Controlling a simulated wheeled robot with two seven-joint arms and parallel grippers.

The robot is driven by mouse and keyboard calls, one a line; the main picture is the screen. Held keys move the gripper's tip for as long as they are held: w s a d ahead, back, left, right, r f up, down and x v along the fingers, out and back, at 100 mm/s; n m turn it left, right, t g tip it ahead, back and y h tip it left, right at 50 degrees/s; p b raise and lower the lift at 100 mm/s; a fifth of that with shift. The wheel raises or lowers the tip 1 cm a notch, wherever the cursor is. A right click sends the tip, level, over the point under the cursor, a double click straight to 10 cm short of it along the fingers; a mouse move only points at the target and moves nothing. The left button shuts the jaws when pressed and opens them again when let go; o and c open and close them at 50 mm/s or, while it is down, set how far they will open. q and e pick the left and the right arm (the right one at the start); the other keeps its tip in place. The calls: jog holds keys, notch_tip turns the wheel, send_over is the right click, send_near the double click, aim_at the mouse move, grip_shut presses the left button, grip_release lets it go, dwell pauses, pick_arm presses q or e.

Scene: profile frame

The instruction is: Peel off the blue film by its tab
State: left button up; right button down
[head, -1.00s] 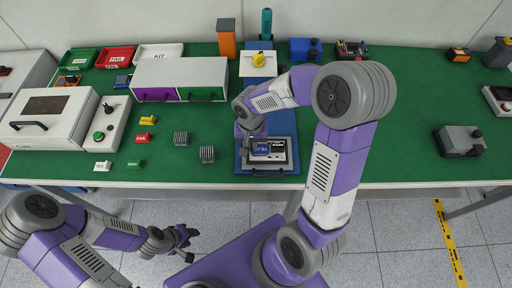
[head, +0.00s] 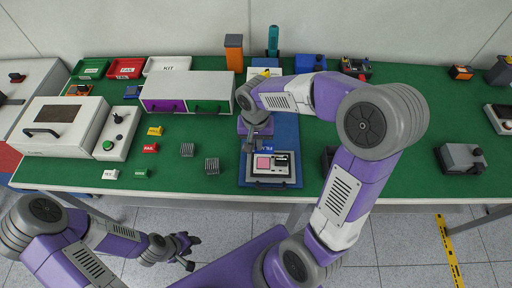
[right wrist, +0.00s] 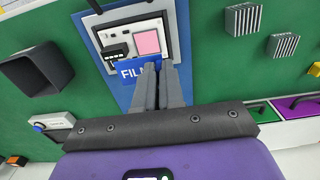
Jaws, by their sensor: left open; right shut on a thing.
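A grey device plate (head: 256,176) lies on a blue board (head: 289,125) at the table's front edge; it also shows in the right wrist view (right wrist: 118,34). Its pink window (head: 263,163) is bare. The bright blue film (right wrist: 130,72), with white lettering partly hidden by the fingers, is off the window, at the plate's far side. My right gripper (right wrist: 160,68) is shut on the film; its fingers hide the tab. In the head view, my right gripper (head: 252,148) is just beyond the plate. My left gripper (head: 188,250) is open and empty, in front of the table.
A white cabinet with purple and green drawers (head: 190,90) stands left of the board. Small coloured blocks (head: 151,148) and ribbed grey blocks (head: 212,165) lie left. Trays (head: 125,68) stand at the back left. A grey box (head: 463,158) sits right.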

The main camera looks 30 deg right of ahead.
jog(key=shift+r+p, duration=3.25)
jog(key=shift+r, duration=1.1)
jog(key=shift+f, duration=0.15)
